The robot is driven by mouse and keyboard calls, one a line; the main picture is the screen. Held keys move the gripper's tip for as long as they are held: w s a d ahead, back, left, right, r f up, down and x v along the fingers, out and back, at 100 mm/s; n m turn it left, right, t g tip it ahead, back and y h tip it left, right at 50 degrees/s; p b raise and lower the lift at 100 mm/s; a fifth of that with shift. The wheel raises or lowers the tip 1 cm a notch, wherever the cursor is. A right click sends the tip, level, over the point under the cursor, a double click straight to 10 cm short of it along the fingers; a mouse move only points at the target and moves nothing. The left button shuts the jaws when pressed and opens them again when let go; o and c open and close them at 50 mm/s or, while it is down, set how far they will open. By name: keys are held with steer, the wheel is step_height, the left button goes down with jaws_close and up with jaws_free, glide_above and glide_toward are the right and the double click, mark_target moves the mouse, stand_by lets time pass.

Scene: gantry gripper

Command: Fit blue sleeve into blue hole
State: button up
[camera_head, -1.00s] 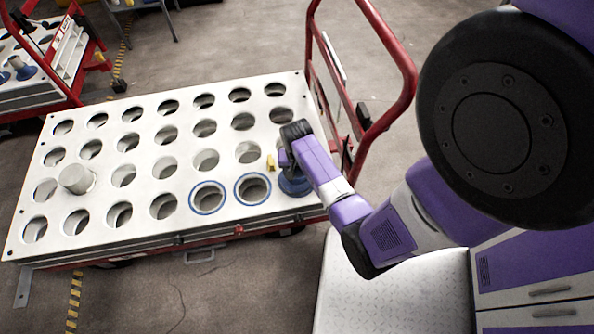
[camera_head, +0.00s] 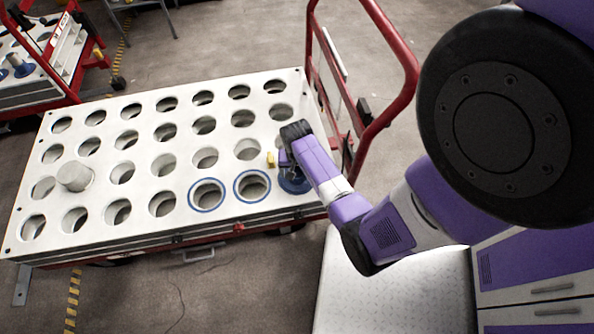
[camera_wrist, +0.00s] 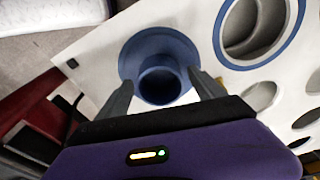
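The blue sleeve (camera_head: 294,186) is at the near right corner of the white perforated top, right of two blue-ringed holes. In the wrist view the blue sleeve (camera_wrist: 140,52) shows a wide round flange and a short upright tube. The flange looks flat against the top; any hole beneath it is hidden. My gripper (camera_wrist: 162,80) is over the sleeve, one dark finger on each side of the tube, with narrow gaps showing, so it looks open. My gripper (camera_head: 290,168) partly covers the sleeve in the head view. The nearest blue-ringed hole (camera_head: 252,202) is empty.
The white top (camera_head: 140,240) has rows of mostly empty holes. A pale cylinder (camera_head: 75,175) stands at its left. A red handle rail (camera_head: 408,80) rises at the trolley's right end, close to my arm. Another trolley (camera_head: 45,90) stands at the upper left.

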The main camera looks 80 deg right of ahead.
stand_by(0.3)
step_height(320, 180, up, 8)
steer(key=a+p, duration=0.1)
steer(key=p, duration=0.1)
steer(key=shift+f, duration=0.15)
steer(key=shift+s, duration=0.1)
stand_by(0.5)
